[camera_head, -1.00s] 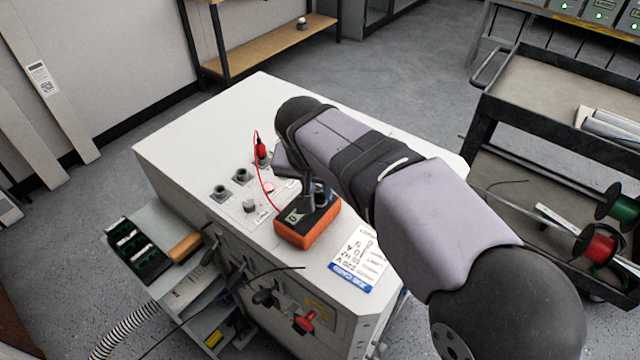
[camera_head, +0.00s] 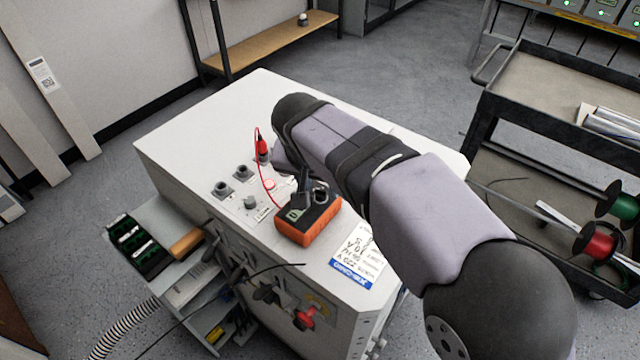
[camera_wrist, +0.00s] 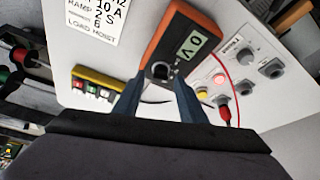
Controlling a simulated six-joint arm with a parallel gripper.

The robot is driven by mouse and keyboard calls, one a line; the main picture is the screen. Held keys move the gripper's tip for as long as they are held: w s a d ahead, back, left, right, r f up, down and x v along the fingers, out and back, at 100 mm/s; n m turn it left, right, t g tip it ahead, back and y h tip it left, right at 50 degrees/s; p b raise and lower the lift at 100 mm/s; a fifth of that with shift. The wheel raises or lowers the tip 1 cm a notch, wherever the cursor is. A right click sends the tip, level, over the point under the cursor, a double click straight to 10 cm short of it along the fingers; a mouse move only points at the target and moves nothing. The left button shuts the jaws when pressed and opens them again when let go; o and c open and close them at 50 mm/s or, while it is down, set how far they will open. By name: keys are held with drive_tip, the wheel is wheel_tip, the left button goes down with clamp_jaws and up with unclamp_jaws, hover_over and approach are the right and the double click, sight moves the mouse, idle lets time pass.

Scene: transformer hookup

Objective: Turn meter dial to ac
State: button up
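The orange and black meter (camera_head: 308,228) lies on top of the white cabinet. In the wrist view the meter (camera_wrist: 153,47) shows a display (camera_wrist: 190,43) that seems to read 0 V. Its dark round dial (camera_wrist: 160,71) is at the end of the meter nearest my gripper; the dial's setting is too small to read. My gripper (camera_wrist: 157,80) is open, its two fingers apart with the dial between and just beyond the tips. In the head view my gripper (camera_head: 303,190) is over the meter, partly hidden by my arm.
A red plug (camera_head: 262,146) with a red lead stands beside the meter near sockets, a knob (camera_head: 250,203) and a lit red button (camera_head: 269,185). A printed card (camera_head: 358,260) lies at the cabinet's front edge. A cart (camera_head: 545,90) stands to the right.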

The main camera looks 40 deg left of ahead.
drive_tip(key=v, duration=0.7)
drive_tip(key=shift+r, duration=0.15)
idle(0.3)
drive_tip(key=w+d+f+m+g+h+p, duration=0.1)
drive_tip(key=w+d+f+p, duration=0.2)
drive_tip(key=d, duration=1)
drive_tip(key=w+d+m+g+h+p, duration=0.1)
drive_tip(key=w+d+p, duration=0.3)
drive_tip(key=d, duration=0.9)
drive_tip(key=s+d+f+m+g+p, duration=0.1)
drive_tip(key=s+d+f+p, duration=0.1)
drive_tip(key=s+d, duration=0.3)
drive_tip(key=s+d+f+m+g+p, duration=0.1)
drive_tip(key=s+d+f, duration=0.2)
drive_tip(key=d, duration=1)
drive_tip(key=s, duration=0.3)
drive_tip(key=shift+d+p, duration=0.4)
drive_tip(key=shift+f, duration=0.1)
